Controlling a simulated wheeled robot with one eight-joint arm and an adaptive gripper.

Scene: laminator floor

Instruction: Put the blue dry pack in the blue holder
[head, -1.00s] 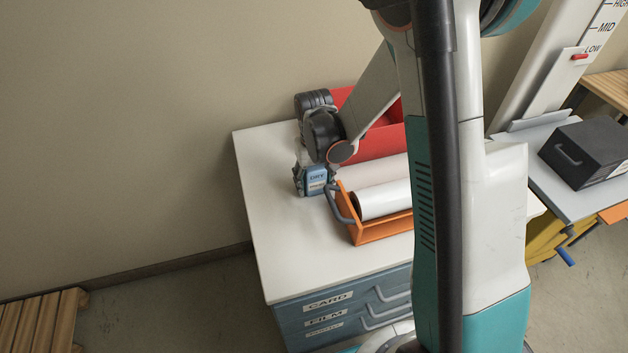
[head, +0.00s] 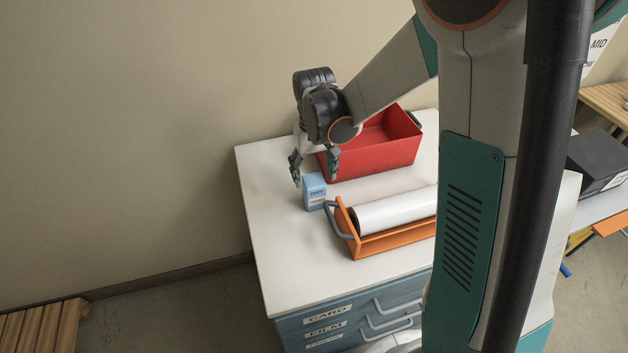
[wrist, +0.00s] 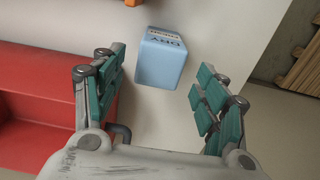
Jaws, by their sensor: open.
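The blue dry pack (head: 315,193) stands on the white cabinet top, between the left wall side and the orange crate. It also shows in the wrist view (wrist: 161,62), ahead of and between the fingers. My gripper (head: 315,176) is open and empty, above and just behind the pack, with its fingers apart from it. In the wrist view my gripper (wrist: 160,98) has its teal finger pads spread wide on both sides. I see no blue holder in these frames.
An orange crate (head: 385,245) with a grey handle holds a white roll (head: 395,211) right of the pack. A red bin (head: 375,165) stands behind it. The white cabinet top (head: 270,225) is clear at left and front. Blue drawers (head: 345,318) are below.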

